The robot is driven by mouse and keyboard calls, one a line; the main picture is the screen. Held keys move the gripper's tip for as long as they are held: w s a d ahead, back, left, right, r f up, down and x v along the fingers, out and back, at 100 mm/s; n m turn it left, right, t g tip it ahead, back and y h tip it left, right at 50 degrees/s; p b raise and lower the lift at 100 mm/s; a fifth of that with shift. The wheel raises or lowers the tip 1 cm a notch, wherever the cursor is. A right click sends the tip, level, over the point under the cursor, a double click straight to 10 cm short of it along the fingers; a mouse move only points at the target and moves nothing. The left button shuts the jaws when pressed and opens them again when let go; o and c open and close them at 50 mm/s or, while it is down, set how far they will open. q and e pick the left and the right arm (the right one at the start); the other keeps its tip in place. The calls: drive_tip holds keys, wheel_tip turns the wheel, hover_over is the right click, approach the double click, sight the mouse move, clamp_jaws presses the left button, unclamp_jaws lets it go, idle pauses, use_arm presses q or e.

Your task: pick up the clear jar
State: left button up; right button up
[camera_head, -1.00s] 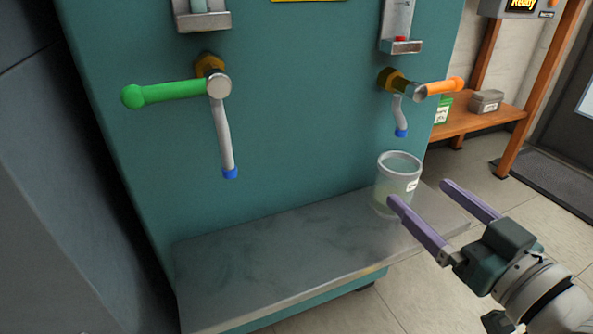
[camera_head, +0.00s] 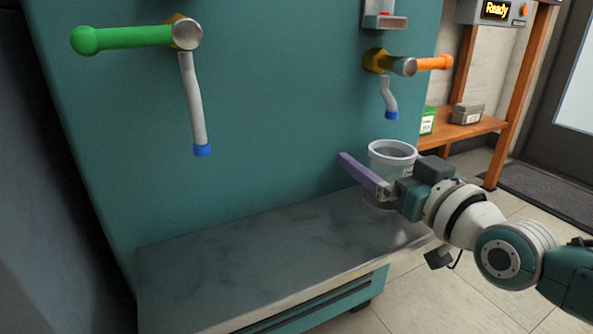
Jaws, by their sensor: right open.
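The clear jar (camera_head: 392,152) stands upright at the right end of the grey metal shelf (camera_head: 270,245), below the short spout with a blue tip. Its grey rim shows, but my right gripper hides much of its body. My right gripper (camera_head: 368,172) comes in from the right and is open. One purple finger reaches across the front of the jar; the other finger is hidden, so I cannot tell whether the jar is fully between them. My left gripper is not in view.
An orange-handled valve (camera_head: 432,63) with its spout (camera_head: 389,100) hangs above the jar. A green-handled valve (camera_head: 130,38) with a long spout is at left. A wooden bench (camera_head: 470,131) with boxes stands at right. The shelf's left and middle are clear.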

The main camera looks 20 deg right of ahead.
drive_tip(key=shift+s, duration=0.15)
drive_tip(key=c, duration=1.4)
